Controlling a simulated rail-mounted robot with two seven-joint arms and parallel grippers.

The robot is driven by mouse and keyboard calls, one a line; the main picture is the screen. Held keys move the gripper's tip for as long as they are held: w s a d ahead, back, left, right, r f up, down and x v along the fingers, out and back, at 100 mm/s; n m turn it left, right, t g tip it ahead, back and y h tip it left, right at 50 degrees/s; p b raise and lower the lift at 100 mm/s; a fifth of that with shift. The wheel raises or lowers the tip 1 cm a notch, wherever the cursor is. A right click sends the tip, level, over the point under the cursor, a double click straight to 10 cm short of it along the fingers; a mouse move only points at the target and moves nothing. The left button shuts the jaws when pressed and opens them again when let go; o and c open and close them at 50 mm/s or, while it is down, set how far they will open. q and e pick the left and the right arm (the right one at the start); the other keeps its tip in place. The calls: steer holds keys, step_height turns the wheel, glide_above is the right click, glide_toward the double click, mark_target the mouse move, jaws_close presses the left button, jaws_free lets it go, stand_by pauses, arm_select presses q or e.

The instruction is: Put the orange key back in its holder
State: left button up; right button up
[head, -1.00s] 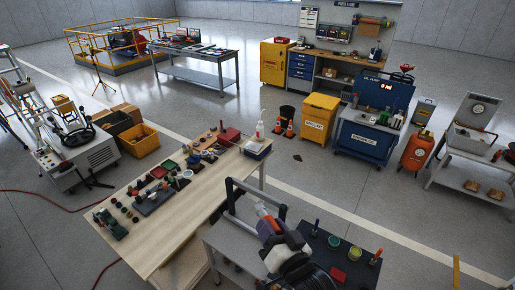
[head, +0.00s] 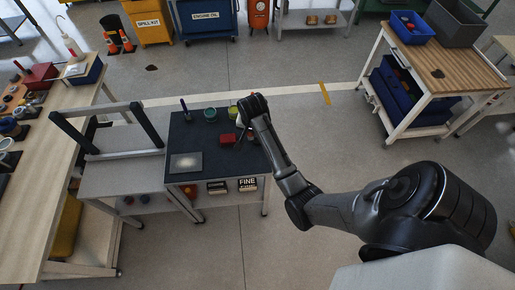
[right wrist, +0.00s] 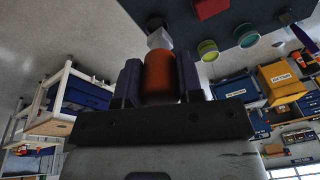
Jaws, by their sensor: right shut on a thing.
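My right gripper (head: 242,134) is over the right edge of a dark-topped bench (head: 205,153), next to a red block (head: 228,140). In the right wrist view its two dark fingers (right wrist: 159,82) are shut on an orange-brown rounded handle (right wrist: 159,75), which I take to be the orange key. A small pale block (right wrist: 159,39) shows beyond the handle's end; I cannot tell whether it belongs to the key. The key is hidden in the head view. I cannot pick out its holder for certain. My left gripper is not in view.
The bench also bears a dark upright tool (head: 184,108), a teal jar (head: 210,115), a yellow-green jar (head: 233,113) and a grey plate (head: 186,162). A grey bar frame (head: 97,108) stands to its left. A wooden-topped cart (head: 446,58) stands at right, with open floor between.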

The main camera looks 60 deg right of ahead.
steer(key=s+d+f+m+g+y+b, duration=0.1)
steer(key=s+d+f+m+b, duration=0.15)
steer(key=f, duration=0.45)
steer(key=shift+n+g+y, duration=0.3)
steer(key=shift+n, duration=0.15)
steer(key=shift+w+d+f+b, duration=0.95)
steer(key=shift+d+f, duration=0.5)
steer(key=shift+f, duration=0.35)
steer(key=shift+w+d+f+b, duration=0.75)
steer(key=shift+w+d+f, duration=0.35)
steer(key=shift+d+f, duration=0.55)
steer(key=shift+w+d+f+b, duration=0.85)
steer(key=shift+w+d+f, duration=0.3)
steer(key=shift+f, duration=0.85)
steer(key=o, duration=1)
steer(key=shift+s+d, duration=0.1)
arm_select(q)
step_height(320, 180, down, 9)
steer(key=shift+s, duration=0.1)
arm_select(e)
steer(key=shift+r, duration=0.1)
